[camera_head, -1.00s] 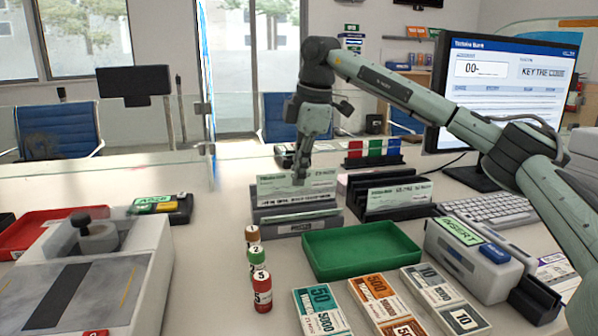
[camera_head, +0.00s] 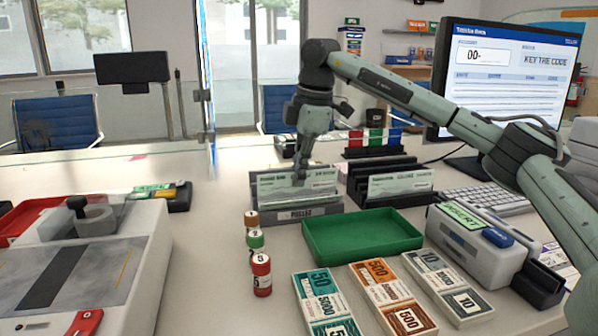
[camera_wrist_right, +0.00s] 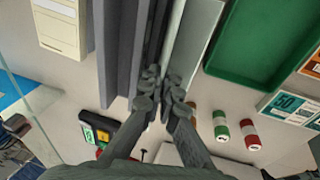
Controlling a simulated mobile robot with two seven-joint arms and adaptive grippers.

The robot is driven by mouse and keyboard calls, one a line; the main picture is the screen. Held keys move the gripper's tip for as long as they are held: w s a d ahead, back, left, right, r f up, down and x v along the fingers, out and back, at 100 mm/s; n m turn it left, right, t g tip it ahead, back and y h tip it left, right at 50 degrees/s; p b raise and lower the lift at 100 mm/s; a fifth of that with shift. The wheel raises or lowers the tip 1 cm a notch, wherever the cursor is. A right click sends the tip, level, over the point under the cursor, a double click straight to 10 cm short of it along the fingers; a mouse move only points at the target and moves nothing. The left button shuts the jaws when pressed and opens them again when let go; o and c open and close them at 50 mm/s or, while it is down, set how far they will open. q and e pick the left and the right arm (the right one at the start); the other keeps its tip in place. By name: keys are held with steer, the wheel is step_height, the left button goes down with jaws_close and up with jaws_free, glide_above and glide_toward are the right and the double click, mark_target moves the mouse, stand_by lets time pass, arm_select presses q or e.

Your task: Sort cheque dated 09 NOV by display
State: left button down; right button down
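A pale green cheque (camera_head: 270,187) stands upright in the dark left rack (camera_head: 282,216), its lower edge hidden behind the rack's front. Its print is too small for me to read a date. My right gripper (camera_head: 301,177) points down at the cheque's top edge. In the right wrist view its fingers (camera_wrist_right: 164,88) are close together, apparently shut on the cheque, which shows nearly edge-on. A second dark rack (camera_head: 386,202) to the right holds another cheque (camera_head: 402,184). The display (camera_head: 510,75) reads "00-" and "KEY THE CODE". My left gripper is not in view.
A green tray (camera_head: 362,250) lies in front of the racks. A grey device (camera_head: 470,240) marked "INSERT" and a keyboard (camera_head: 497,202) are at the right. Clear counter lies left of the racks.

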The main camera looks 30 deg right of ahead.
stand_by(0.3)
steer(key=c, duration=1.6)
jaws_free()
steer(key=shift+c, duration=0.2)
steer(key=shift+r, duration=0.1)
steer(key=shift+w+a+p+v, duration=0.1)
steer(key=shift+w+p+v, duration=0.1)
steer(key=shift+p+v, duration=0.85)
steer(key=shift+w+a+p+v, duration=0.1)
steer(key=shift+w+p+v, duration=0.1)
steer(key=shift+p+v, duration=0.85)
steer(key=shift+w+a+p+v, duration=0.1)
steer(key=shift+w+p+v, duration=0.15)
steer(key=shift+p+v, duration=0.8)
steer(key=shift+d+r+b, duration=0.1)
steer(key=shift+r+b, duration=0.2)
